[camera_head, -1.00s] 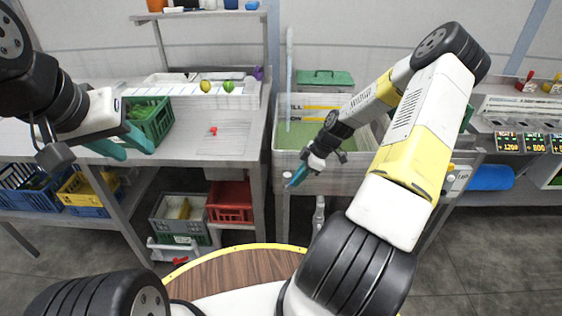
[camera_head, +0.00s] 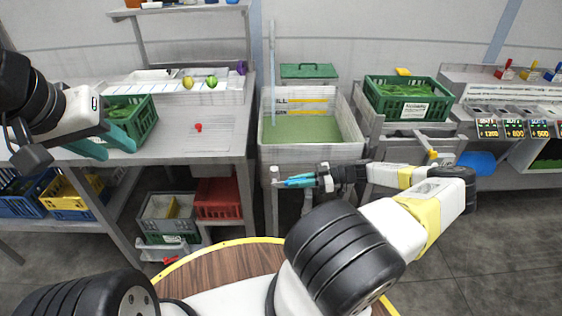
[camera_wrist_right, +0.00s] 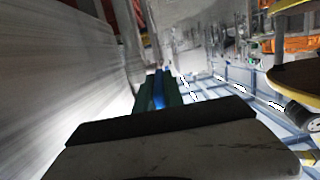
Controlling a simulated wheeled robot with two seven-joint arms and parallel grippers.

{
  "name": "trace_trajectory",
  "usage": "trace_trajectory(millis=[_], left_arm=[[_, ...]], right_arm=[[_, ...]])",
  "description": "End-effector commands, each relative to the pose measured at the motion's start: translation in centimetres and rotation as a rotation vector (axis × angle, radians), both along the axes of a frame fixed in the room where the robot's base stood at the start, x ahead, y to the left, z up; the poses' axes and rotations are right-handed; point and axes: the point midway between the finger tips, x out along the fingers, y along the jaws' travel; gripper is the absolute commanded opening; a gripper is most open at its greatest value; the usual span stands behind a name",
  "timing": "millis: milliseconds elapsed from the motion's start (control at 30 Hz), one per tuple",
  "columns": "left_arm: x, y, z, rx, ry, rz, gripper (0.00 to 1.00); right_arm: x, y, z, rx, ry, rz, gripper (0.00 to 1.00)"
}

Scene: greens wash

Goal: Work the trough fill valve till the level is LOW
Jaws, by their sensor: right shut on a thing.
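The trough (camera_head: 310,152) stands in the middle of the head view, with green water (camera_head: 305,130) inside. The water surface lies below two yellow marks on the back wall; their lettering is only partly readable. My right gripper (camera_head: 292,182) is at the trough's front, low and left, pointing left. It is shut on a blue handle, which shows between its fingers in the right wrist view (camera_wrist_right: 158,88); I take it for the fill valve's handle. The fingers hide most of it. My left gripper (camera_head: 112,141) is open and empty over the left counter.
A green crate of greens (camera_head: 410,110) stands right of the trough. The left counter (camera_head: 170,140) holds another green crate (camera_head: 146,122), a white tray with two round fruits, and a small red item (camera_head: 198,127). Crates sit on the shelves below.

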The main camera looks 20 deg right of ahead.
Motion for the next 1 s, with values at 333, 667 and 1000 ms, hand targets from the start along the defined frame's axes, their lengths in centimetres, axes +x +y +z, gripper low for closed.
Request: trace_trajectory(millis=[333,667,1000], left_arm=[[0.0,0.0,0.0,0.0,0.0,0.0,0.36],[0.0,0.0,0.0,0.0,0.0,0.0,0.36],[0.0,0.0,0.0,0.0,0.0,0.0,0.36]], right_arm=[[0.0,-0.2,-1.6,0.156,-0.044,-0.004,0.0],[0.0,-0.1,-1.9,0.193,-0.055,-0.001,0.0],[0.0,-0.1,-1.9,0.194,-0.053,-0.001,0.22]])
